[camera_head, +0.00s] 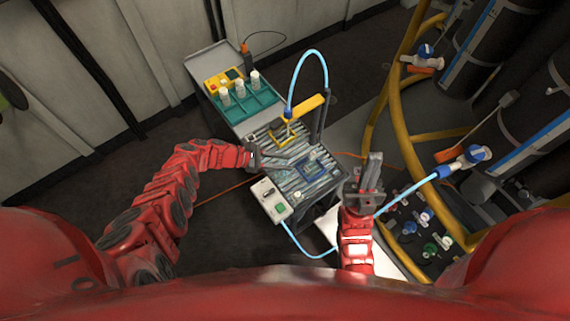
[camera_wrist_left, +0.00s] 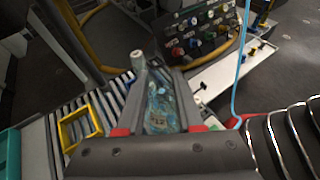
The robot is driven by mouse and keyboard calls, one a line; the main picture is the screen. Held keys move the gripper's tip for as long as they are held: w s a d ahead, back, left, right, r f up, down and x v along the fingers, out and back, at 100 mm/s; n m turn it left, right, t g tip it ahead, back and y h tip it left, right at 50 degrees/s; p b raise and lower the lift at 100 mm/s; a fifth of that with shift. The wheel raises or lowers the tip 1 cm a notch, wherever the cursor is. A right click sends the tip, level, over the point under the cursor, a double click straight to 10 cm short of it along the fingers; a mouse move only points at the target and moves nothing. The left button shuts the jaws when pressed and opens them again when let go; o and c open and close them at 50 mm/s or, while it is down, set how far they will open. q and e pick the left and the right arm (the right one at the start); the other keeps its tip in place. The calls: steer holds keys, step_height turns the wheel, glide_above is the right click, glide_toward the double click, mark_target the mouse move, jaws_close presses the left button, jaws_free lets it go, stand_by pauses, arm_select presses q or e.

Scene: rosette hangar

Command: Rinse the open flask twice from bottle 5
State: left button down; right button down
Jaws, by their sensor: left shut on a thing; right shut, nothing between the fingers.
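My left gripper (camera_head: 262,157) reaches over the slatted top of the bench (camera_head: 262,133) from its left side. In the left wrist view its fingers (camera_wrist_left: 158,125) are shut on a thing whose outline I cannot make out. A pale, round-topped piece (camera_wrist_left: 138,62) shows just beyond the fingers; I cannot tell if it belongs to the held thing. A blue square frame (camera_head: 313,169) lies right of the left gripper. Three white-capped bottles (camera_head: 240,89) stand in a teal rack (camera_head: 262,99); no number is readable. My right gripper (camera_head: 373,172) is shut and empty, right of the bench.
A yellow frame (camera_wrist_left: 65,136) lies on the slats. A light-blue hose (camera_head: 309,53) arches over the bench by a dark post. A switch box (camera_head: 271,199) sits at the front edge. Dark cylinders (camera_head: 490,45), yellow rails (camera_head: 407,125) and a valve panel (camera_head: 425,222) stand at the right.

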arm_select(q)
steer(key=w+a+r+n+t+y+b, duration=0.35)
steer(key=w+a+n+t+b, duration=0.2)
steer(key=a, duration=0.35)
steer(key=w+a+r+n+t+y+b, duration=0.3)
steer(key=w+a+n+t+y+b, duration=0.25)
steer(key=a, duration=0.45)
steer(key=w+d+f+h+b, duration=0.3)
steer(key=w+d+f+b, duration=0.1)
steer(key=w+b, duration=0.4)
steer(key=w+d+f+m+g+h+b, duration=0.1)
steer(key=d+f+m+g+h+b, duration=0.2)
steer(key=d+b, duration=1)
steer(key=shift+w+d+f+m+g+b, duration=0.15)
steer(key=shift+d+f+m+g+b, duration=0.15)
steer(key=shift+d+f+m+g, duration=0.6)
